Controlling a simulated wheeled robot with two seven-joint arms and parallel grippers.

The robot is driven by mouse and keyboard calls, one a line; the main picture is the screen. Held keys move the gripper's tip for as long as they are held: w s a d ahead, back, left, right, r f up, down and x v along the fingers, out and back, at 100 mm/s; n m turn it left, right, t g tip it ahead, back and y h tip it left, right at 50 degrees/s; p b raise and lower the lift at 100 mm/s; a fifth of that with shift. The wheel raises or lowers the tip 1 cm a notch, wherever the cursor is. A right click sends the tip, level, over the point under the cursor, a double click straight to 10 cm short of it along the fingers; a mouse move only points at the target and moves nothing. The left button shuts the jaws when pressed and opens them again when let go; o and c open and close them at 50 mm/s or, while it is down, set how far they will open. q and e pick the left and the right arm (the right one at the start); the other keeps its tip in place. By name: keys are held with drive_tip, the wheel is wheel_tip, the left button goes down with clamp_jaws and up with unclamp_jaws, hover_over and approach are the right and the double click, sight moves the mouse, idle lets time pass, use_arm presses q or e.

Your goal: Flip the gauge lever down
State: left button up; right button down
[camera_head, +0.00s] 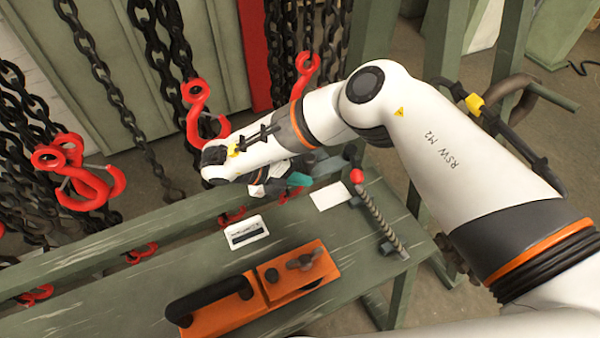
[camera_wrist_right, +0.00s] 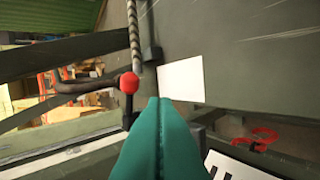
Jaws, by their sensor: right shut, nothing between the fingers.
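A lever with a red ball knob (camera_head: 356,176) stands at the far right edge of the green bench. A twisted grey rod (camera_head: 380,222) runs from near the knob along the bench. The red knob also shows in the wrist view (camera_wrist_right: 129,82), left of the fingertips. My right gripper (camera_head: 303,180) is shut and empty, its teal fingers pointing toward the knob with a gap between. The closed fingers (camera_wrist_right: 160,105) fill the lower middle of the wrist view. My left gripper is not in view.
The green bench (camera_head: 130,285) carries an orange tool with a black handle (camera_head: 265,290), a white card with a dark panel (camera_head: 245,232) and a blank white card (camera_head: 330,195). Chains with red hooks (camera_head: 80,178) hang behind it at left.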

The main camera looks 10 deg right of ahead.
drive_tip(key=p+x, duration=0.1)
drive_tip(key=x, duration=0.5)
drive_tip(key=shift+r, duration=0.1)
drive_tip(key=d, duration=0.1)
drive_tip(key=d+p, duration=0.1)
drive_tip(key=d, duration=0.1)
drive_tip(key=shift+w+d+r, duration=0.2)
drive_tip(key=shift+w+r, duration=0.05)
drive_tip(key=shift+w, duration=0.05)
drive_tip(key=shift+d, duration=0.4)
